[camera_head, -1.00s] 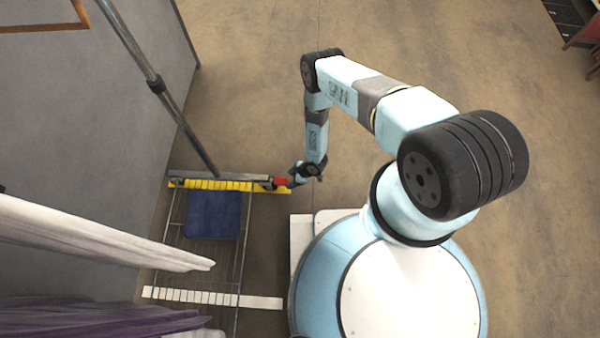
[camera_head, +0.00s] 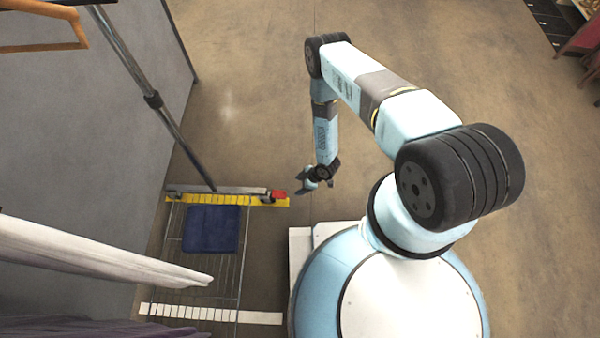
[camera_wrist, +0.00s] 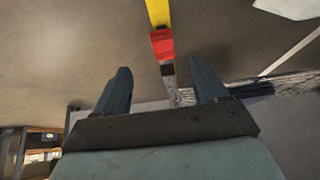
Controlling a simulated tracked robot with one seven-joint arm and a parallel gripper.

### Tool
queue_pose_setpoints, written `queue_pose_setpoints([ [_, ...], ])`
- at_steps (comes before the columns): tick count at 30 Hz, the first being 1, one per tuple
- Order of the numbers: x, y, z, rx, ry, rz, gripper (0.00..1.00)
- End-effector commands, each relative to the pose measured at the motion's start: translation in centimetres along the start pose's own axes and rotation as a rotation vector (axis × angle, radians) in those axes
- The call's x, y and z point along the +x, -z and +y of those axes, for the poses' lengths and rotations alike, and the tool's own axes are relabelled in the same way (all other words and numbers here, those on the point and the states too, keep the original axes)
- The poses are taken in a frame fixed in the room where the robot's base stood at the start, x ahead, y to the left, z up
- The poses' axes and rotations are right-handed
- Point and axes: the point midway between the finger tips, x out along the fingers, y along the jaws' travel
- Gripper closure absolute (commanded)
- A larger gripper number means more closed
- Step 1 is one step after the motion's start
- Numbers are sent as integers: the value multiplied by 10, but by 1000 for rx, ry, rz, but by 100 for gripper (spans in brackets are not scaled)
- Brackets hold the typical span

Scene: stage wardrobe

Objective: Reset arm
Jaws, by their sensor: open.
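My gripper (camera_head: 304,180) hangs at the end of my arm, to the right of the rack's yellow-marked end and apart from it. In the wrist view my gripper (camera_wrist: 160,82) shows two dark fingers spread apart with nothing held between them. A small red piece (camera_head: 278,194) sits at the right end of the yellow strip (camera_head: 225,200). In the wrist view the red piece (camera_wrist: 162,44) appears beyond the fingertips, on the yellow strip (camera_wrist: 157,12).
A wire rack (camera_head: 240,265) with a folded blue cloth (camera_head: 211,229) stands on the left. A metal pole (camera_head: 180,140) rises by a grey panel (camera_head: 80,130). White fabric (camera_head: 100,255) hangs at lower left. The floor (camera_head: 240,100) behind my arm is clear.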

Motion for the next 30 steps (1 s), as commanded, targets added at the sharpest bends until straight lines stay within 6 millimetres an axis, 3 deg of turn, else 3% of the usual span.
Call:
queue_pose_setpoints([
  [8,0,0,1,0,-1,0,28],
  [11,-4,4,10,2,-9,-5,28],
  [17,-37,29,66,21,-57,-44,28],
  [24,-100,66,144,72,-135,-107,28],
  [30,-160,96,198,120,-199,-153,28],
])
